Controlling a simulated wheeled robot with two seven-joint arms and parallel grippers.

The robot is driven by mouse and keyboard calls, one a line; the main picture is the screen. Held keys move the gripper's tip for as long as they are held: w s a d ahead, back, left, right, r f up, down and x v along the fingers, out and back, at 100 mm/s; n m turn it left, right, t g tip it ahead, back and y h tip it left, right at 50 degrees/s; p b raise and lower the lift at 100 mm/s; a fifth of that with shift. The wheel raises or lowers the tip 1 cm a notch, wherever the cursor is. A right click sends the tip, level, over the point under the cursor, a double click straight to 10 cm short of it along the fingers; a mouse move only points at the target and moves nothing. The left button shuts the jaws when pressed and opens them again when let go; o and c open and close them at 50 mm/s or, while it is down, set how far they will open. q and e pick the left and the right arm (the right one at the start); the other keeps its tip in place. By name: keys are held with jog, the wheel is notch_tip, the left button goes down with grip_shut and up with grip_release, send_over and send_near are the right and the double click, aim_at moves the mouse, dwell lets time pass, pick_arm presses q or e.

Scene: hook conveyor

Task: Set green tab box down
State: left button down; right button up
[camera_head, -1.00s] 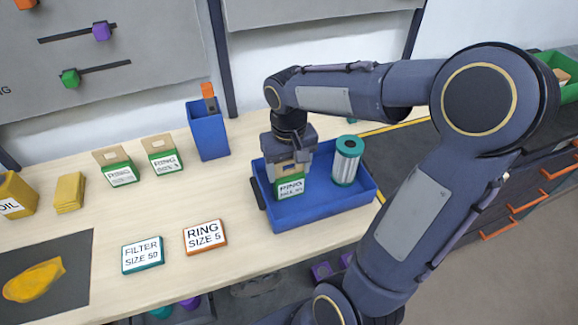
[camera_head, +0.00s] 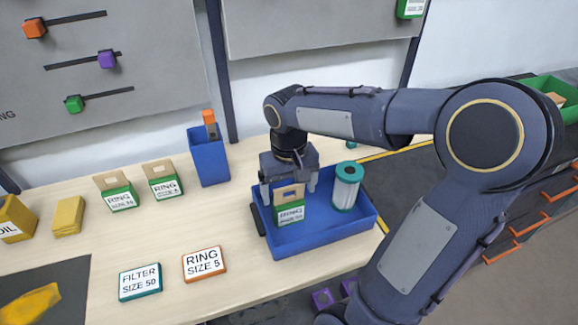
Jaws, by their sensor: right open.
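The green tab box (camera_head: 290,212), with a white "RING" label and a tan tab on top, stands upright in the left part of the blue tray (camera_head: 318,240). My right gripper (camera_head: 289,188) is open just above it, with its fingers on either side of the tan tab and apart from it. A filter cylinder (camera_head: 346,188) with teal ends stands in the tray to the right of the box. My left gripper is not in view.
Two similar green boxes (camera_head: 120,194) (camera_head: 163,180) stand on the table to the left. A blue bin (camera_head: 208,158) stands behind. Flat signs "FILTER SIZE 50" (camera_head: 140,282) and "RING SIZE 5" (camera_head: 204,264) lie in front. A dark conveyor (camera_head: 405,165) is at right.

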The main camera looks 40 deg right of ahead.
notch_tip(320, 180, up, 10)
jog(key=shift+f+p, duration=0.25)
jog(key=shift+p, duration=0.15)
jog(key=shift+s+a+r, duration=0.1)
jog(key=shift+s+r, duration=0.05)
jog(key=shift+r, duration=0.05)
jog(key=s+a+f+n+t+y, duration=0.1)
jog(key=s+a+f+t+y, duration=0.1)
jog(key=s, duration=0.4)
jog(key=s+a+f+n+t+y, duration=0.1)
jog(key=s+a+f+t, duration=0.2)
jog(key=s+a+f, duration=0.2)
jog(key=shift+s+a+f+t+y, duration=0.2)
jog(key=shift+s+a+t+y, duration=0.15)
jog(key=shift+s+a, duration=0.55)
jog(key=shift+w+a, duration=0.1)
